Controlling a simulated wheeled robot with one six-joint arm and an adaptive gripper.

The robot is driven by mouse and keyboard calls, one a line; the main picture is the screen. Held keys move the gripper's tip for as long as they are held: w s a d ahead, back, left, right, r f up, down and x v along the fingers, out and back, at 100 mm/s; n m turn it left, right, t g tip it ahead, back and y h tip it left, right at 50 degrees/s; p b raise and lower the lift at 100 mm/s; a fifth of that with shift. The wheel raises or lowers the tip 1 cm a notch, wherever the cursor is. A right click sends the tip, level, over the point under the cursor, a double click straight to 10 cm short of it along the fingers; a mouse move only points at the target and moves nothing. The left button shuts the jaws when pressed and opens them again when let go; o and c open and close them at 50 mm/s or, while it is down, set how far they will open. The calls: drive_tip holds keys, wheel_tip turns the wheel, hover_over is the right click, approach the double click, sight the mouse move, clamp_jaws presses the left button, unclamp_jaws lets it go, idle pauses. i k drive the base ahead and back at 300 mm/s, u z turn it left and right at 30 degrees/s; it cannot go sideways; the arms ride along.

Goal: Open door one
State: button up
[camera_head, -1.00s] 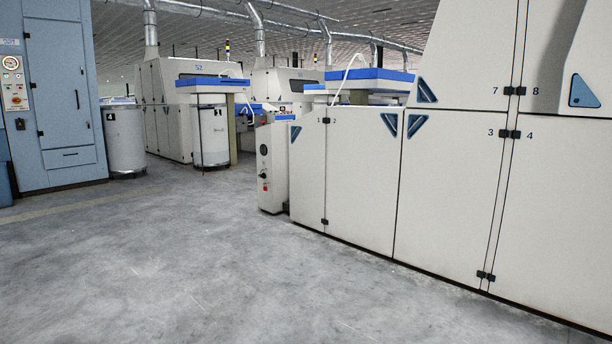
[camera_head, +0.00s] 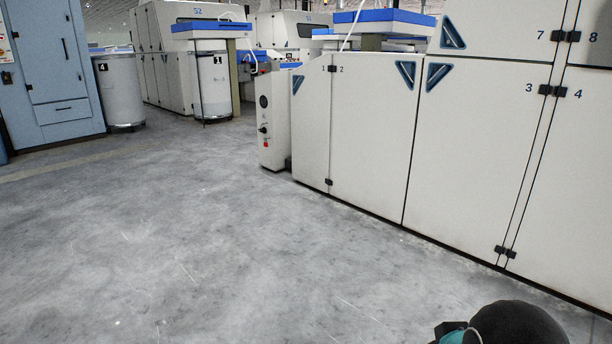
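Door one (camera_head: 310,125) is a narrow cream panel at the left end of the long machine, marked with a small "1" at its upper right edge. It looks shut, flush with door two (camera_head: 372,140). A blue triangular recess (camera_head: 298,84) sits at its upper left, and black hinges join it to door two. A dark rounded part of my arm (camera_head: 515,325) with a teal band shows at the bottom right, well apart from door one. My gripper is not in view.
A control box (camera_head: 272,120) with a red button stands just left of door one. Open grey concrete floor (camera_head: 170,240) lies in front of the machine. White cans (camera_head: 120,90) and a blue cabinet (camera_head: 50,70) stand at the far left.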

sight(311, 85)
drive_tip(key=u, duration=0.35)
drive_tip(key=i, duration=4.5)
drive_tip(key=z, duration=0.65)
drive_tip(key=i, duration=0.85)
drive_tip(key=z, duration=0.35)
